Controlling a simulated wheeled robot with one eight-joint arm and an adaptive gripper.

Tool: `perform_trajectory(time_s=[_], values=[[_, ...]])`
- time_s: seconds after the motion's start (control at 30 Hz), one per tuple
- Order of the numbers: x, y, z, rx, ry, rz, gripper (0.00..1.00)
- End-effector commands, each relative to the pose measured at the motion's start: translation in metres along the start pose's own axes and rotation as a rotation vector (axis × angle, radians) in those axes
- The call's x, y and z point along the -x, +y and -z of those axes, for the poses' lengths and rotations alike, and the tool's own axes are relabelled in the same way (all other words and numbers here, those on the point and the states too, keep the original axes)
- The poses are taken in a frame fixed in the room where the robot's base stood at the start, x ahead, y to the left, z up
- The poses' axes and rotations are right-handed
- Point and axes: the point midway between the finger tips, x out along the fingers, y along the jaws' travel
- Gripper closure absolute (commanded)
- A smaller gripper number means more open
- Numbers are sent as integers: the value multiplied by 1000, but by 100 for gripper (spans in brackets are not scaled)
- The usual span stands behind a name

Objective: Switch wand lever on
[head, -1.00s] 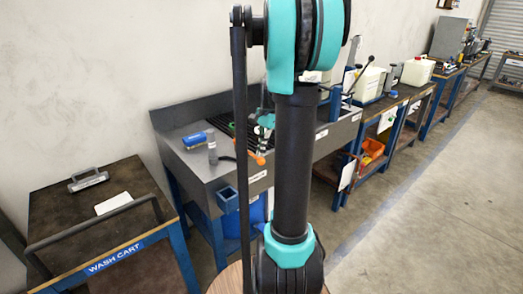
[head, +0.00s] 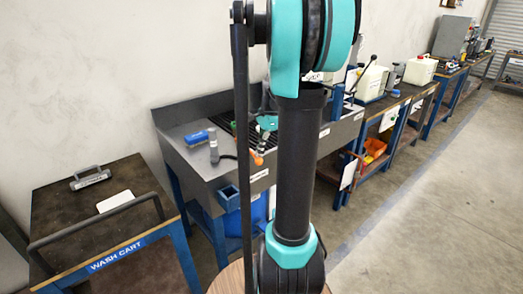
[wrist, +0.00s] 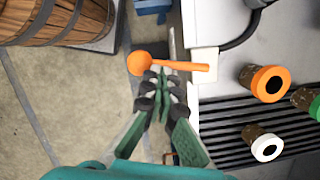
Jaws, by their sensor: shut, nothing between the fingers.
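The orange wand lever (wrist: 185,65) has a round knob at its left end and shows just beyond my fingertips in the wrist view. Its right end meets a white block (wrist: 204,66) at the edge of the grey sink bench. My gripper (wrist: 163,80) is shut and empty, its tips very close to the lever; I cannot tell whether they touch it. In the head view the orange lever (head: 257,159) shows small at the bench front, and my arm hides much of the gripper.
A black hose (wrist: 240,38) curves from the white block. A wooden barrel (wrist: 60,22) stands at upper left. The wash cart (head: 95,215) is left of the bench.

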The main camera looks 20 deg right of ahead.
Motion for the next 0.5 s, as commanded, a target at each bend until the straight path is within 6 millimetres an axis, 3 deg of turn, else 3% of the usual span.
perform_trajectory(time_s=[0.5], values=[[-7,6,-30,-466,-1,110,100]])
